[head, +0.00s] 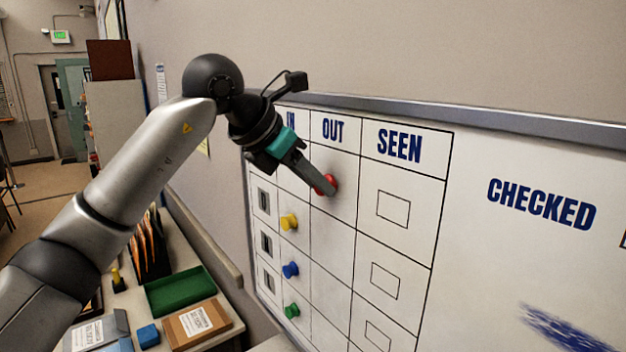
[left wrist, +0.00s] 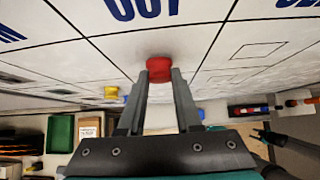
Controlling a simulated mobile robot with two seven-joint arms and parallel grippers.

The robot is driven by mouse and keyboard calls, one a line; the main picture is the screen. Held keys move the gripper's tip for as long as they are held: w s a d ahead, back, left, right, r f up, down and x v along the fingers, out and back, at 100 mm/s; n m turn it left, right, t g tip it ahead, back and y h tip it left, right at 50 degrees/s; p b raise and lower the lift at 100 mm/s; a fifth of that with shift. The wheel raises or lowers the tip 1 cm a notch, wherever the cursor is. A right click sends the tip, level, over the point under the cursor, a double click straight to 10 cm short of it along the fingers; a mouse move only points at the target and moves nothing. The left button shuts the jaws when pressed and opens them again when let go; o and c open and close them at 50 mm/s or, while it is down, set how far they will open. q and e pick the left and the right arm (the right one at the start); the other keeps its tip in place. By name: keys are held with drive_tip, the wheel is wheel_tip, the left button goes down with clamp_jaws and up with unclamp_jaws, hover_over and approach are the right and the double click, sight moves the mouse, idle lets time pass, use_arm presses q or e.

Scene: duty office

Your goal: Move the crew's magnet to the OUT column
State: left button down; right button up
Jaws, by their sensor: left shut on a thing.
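A whiteboard (head: 395,250) on the wall carries a grid with IN, OUT and SEEN columns. A red magnet (head: 331,184) is at the board in the top row of the OUT column. My left gripper (head: 322,187) is shut on it, and the left wrist view shows the red magnet (left wrist: 159,69) between the two fingertips (left wrist: 159,80). Yellow (head: 289,222), blue (head: 290,269) and green (head: 292,311) magnets sit in the IN column in the rows below. My right gripper is not clearly seen in the head view.
Below the board at left, a desk holds a green tray (head: 180,291), a brown box (head: 197,322), a blue block (head: 148,336) and upright folders (head: 150,245). The CHECKED area (head: 541,204) lies right of the grid, with a blue scribble (head: 565,330) low on it.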

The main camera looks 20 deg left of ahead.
use_arm(q)
drive_tip(key=shift+w+d, duration=0.1)
drive_tip(key=shift+w, duration=0.05)
drive_tip(key=c, duration=1)
unclamp_jaws()
drive_tip(key=o, duration=0.3)
drive_tip(key=shift+o, duration=0.9)
